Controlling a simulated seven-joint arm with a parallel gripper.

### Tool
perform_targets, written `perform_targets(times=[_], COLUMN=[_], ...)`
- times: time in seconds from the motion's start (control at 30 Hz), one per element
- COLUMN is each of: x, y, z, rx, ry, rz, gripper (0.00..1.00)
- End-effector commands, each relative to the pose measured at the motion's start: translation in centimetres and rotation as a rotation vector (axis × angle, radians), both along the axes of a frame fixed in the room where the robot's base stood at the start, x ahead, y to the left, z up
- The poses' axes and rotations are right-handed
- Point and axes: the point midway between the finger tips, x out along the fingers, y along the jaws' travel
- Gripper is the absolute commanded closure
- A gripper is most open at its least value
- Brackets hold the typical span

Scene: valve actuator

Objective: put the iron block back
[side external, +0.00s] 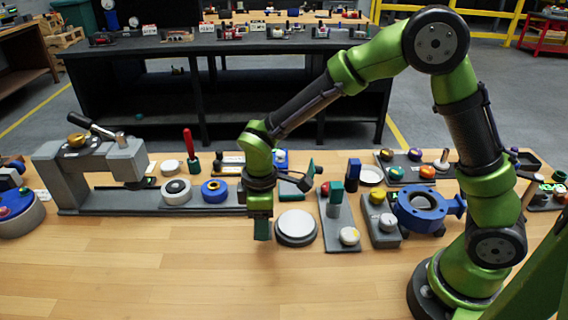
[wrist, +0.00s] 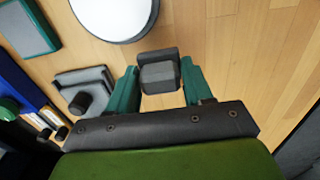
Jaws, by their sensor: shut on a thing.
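The iron block (wrist: 158,72) is dark grey and sits between the two teal fingers in the wrist view. My gripper (wrist: 160,88) is shut on it, with a finger on each side. In the side external view my gripper (side external: 262,230) points down, low over the wooden table, just left of a round white-topped disc (side external: 296,225). The block is hidden behind the finger there. I cannot tell whether it touches the table.
Behind my gripper stand a blue ring (side external: 214,190), a grey ring (side external: 176,191) and a grey clamp fixture (side external: 90,172). A grey plate with a teal block (side external: 336,200) is right of the disc. The table's front left (side external: 150,270) is clear.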

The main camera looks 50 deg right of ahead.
Motion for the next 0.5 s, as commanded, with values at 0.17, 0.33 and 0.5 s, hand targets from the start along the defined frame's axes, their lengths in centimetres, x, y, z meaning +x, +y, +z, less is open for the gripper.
perform_targets(times=[0.17, 0.33, 0.5], x=[2.0, 3.0, 2.9], y=[0.7, 1.1, 1.1], z=[-0.2, -0.3, -2.9], rx=[0.001, 0.001, -0.002], ry=[-0.001, -0.001, 0.005], rz=[-0.002, -0.002, 0.0], gripper=[0.98, 0.98, 0.98])
